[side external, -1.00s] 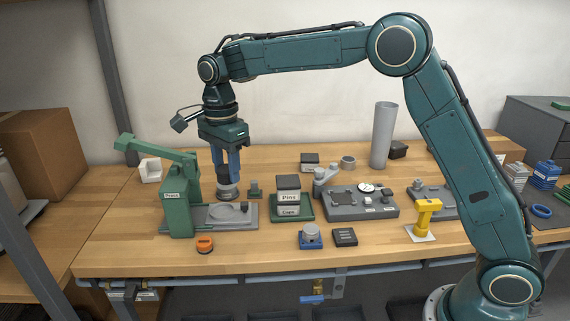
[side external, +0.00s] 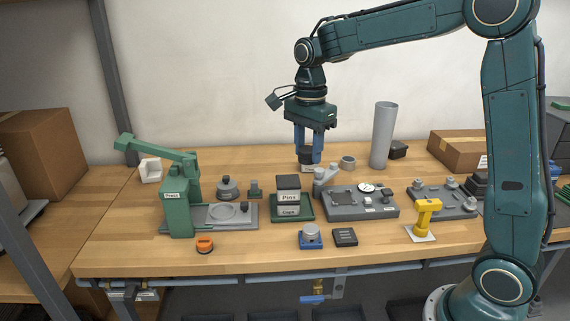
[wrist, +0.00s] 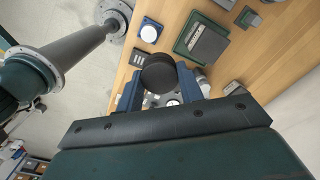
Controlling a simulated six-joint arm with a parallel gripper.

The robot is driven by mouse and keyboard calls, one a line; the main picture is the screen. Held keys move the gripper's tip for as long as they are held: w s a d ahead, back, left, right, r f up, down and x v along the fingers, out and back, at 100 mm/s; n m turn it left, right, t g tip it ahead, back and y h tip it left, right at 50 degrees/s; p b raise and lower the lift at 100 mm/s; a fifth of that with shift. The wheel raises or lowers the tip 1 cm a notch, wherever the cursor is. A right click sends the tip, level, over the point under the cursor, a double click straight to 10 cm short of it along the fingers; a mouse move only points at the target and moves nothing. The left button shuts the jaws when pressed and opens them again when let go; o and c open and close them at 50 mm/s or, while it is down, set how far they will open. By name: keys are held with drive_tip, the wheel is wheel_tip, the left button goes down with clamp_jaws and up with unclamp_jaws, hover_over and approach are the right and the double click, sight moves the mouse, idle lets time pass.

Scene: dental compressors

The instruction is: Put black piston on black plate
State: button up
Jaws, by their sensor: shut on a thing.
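A black round piston (wrist: 158,74) is between the blue fingers of my gripper (wrist: 160,92) in the wrist view. In the side view my gripper (side external: 309,158) points down with its fingers shut on the dark piston, held above the back middle of the bench. It hides part of a small block behind it. I cannot tell for sure which thing is the black plate; a small black ribbed slab (side external: 344,237) lies near the front, and a dark grey fixture plate (side external: 360,212) lies right of my gripper.
A green press (side external: 176,205) stands at the left, with a grey round part (side external: 228,187) beside it. A pins box (side external: 288,190), a blue-based part (side external: 311,236), a yellow stand (side external: 424,215) and a tall grey tube (side external: 383,135) stand around.

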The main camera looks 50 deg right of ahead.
hover_over(345, 234)
drive_tip(key=shift+s+f+m, duration=0.1)
drive_tip(key=shift+f+m, duration=0.05)
drive_tip(key=shift+m, duration=0.25)
drive_tip(key=shift+f, duration=0.1)
wheel_tip(345, 234, down, 16)
idle(0.3)
drive_tip(key=shift+f, duration=1.9)
drive_tip(key=shift+f, duration=0.2)
drive_tip(key=o, duration=1)
drive_tip(key=shift+r, duration=0.2)
